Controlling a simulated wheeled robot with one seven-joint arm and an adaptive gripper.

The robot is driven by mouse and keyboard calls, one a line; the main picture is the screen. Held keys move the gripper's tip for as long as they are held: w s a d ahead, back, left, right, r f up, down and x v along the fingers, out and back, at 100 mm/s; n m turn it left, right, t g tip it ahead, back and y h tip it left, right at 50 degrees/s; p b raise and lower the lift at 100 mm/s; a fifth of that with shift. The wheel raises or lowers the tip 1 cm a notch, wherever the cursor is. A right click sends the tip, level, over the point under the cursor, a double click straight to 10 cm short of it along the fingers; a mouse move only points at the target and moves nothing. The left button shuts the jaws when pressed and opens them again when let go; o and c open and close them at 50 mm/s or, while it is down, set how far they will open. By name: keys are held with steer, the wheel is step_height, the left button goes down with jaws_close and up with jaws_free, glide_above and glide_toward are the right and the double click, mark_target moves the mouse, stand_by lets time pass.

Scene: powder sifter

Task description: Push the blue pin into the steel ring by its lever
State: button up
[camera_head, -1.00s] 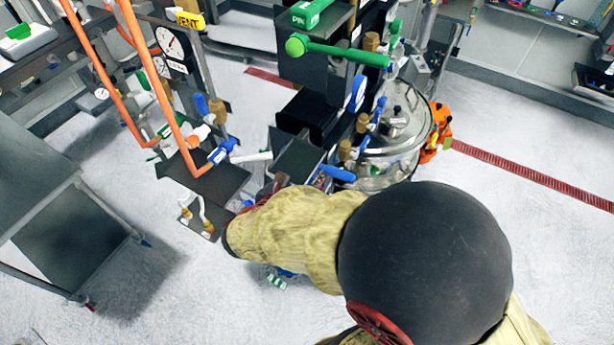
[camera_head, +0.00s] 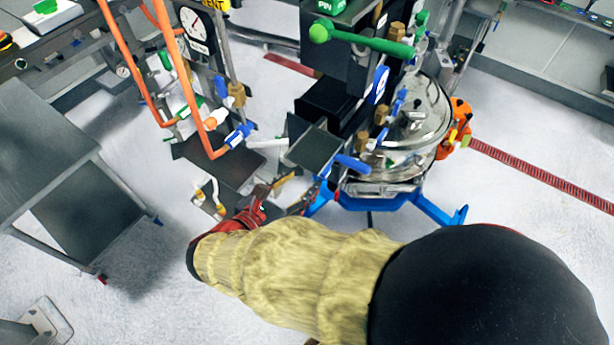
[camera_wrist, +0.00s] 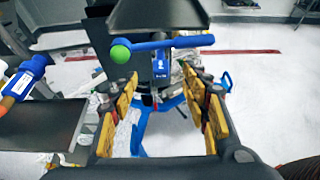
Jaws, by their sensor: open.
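In the wrist view a blue lever (camera_wrist: 185,42) runs across the upper middle, with a green ball (camera_wrist: 120,52) at its left end. A blue labelled block, seemingly the pin (camera_wrist: 160,64), hangs below the lever, beneath a dark plate. My gripper (camera_wrist: 160,92) is open, its yellow-padded fingers on both sides of the view below the lever, with nothing between them. In the head view my gripper (camera_head: 283,192) is partly hidden by my sleeved arm, below the dark plate; a blue handle end (camera_head: 352,163) shows to its right. I cannot make out the steel ring.
A steel vessel (camera_head: 418,115) on blue legs (camera_head: 435,210) stands right of my gripper. A green lever (camera_head: 365,42) is higher up. Orange pipes (camera_head: 178,75) and a blue valve (camera_head: 240,132) stand left. A grey cart (camera_head: 45,140) is at far left, with open floor between.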

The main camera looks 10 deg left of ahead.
steer(key=shift+s+a+r, duration=0.1)
steer(key=shift+s, duration=0.15)
steer(key=shift+c, duration=0.3)
